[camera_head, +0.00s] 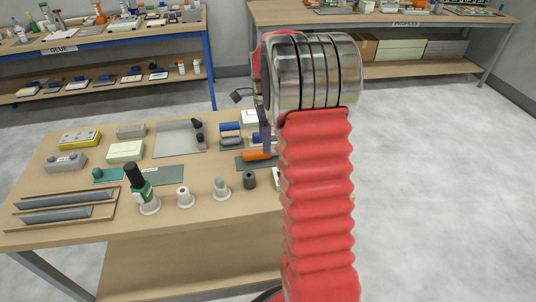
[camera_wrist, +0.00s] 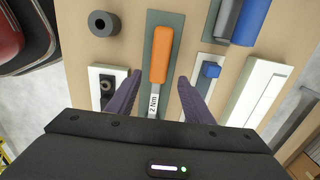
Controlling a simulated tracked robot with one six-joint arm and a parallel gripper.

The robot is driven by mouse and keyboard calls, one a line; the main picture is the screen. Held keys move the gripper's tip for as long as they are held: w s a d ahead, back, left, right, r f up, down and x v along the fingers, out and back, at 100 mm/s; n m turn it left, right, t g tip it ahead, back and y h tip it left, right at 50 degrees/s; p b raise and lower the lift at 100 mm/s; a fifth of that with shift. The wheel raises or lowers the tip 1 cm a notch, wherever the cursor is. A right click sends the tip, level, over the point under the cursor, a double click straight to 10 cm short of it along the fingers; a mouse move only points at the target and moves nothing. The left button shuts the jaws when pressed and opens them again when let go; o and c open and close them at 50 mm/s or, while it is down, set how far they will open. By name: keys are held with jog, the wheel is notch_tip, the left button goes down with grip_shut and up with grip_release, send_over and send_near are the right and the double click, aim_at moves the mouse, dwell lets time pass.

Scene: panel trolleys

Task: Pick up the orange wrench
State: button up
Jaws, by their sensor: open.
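The orange wrench (camera_wrist: 160,56) shows in the wrist view, its orange handle lying on a grey-green mat (camera_wrist: 150,28). A pale metal part with a small printed label runs from the handle down between my fingers. My gripper (camera_wrist: 159,82) is open, with one dark purple finger on each side of the wrench's lower part. I cannot tell the height of the fingers above it. In the head view the orange handle (camera_head: 257,155) lies on the right side of the table, partly hidden by my red arm. One purple finger (camera_head: 265,130) shows beside the arm.
Next to the mat are a dark ring (camera_wrist: 104,23), a blue cylinder (camera_wrist: 250,22) and white blocks (camera_wrist: 258,92). Bottles and several parts fill the near table (camera_head: 240,205). Shelved benches stand behind; the floor at right (camera_head: 440,190) is clear.

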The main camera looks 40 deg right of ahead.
jog(key=shift+s+d+f, duration=0.1)
jog(key=shift+d+f, duration=0.05)
jog(key=shift+f, duration=2.4)
grip_shut()
